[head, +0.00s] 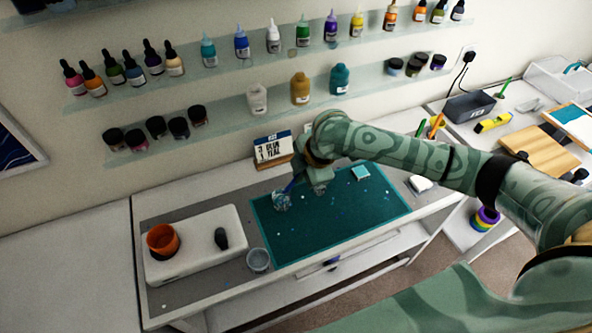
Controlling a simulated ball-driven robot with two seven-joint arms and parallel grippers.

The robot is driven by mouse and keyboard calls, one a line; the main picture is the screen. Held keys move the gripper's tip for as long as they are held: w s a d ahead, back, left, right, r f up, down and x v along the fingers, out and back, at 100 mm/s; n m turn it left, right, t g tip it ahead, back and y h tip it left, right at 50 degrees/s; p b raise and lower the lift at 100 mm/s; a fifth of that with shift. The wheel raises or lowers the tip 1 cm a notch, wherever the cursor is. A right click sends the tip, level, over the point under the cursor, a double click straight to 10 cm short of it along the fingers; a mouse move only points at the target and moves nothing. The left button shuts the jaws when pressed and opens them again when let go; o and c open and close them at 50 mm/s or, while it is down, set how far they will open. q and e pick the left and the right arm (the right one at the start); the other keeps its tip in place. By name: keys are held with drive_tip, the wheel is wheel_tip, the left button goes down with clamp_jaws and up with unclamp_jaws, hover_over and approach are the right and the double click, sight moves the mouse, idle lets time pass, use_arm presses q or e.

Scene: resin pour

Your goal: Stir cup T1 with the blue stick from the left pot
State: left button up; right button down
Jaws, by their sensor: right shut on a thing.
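My right gripper (304,179) reaches in from the right over the teal mat (345,222) and is shut on a thin blue stick (290,185). The stick slants down to the left, its lower end at a clear cup (281,201) on the mat's left part. I cannot tell how deep it sits in the cup. A second clear cup (258,261) stands near the mat's front left corner. No label is readable on either cup. An orange pot (162,241) stands on a white slab at the left. My left gripper is not in view.
A dark object (221,239) lies on the white slab (190,262). A card sign (273,150) stands behind the mat. Shelves of bottles line the wall. The right table holds a dark bin (469,106) and a wooden board (540,151). The mat's front right is mostly clear.

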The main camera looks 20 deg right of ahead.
drive_tip(key=s+b+x, duration=0.1)
drive_tip(key=b+x, duration=0.3)
drive_tip(key=x, duration=0.4)
drive_tip(key=shift+d+f+b, duration=0.25)
drive_tip(key=shift+f+b, duration=0.05)
drive_tip(key=shift+f, duration=0.35)
drive_tip(key=shift+w, duration=0.1)
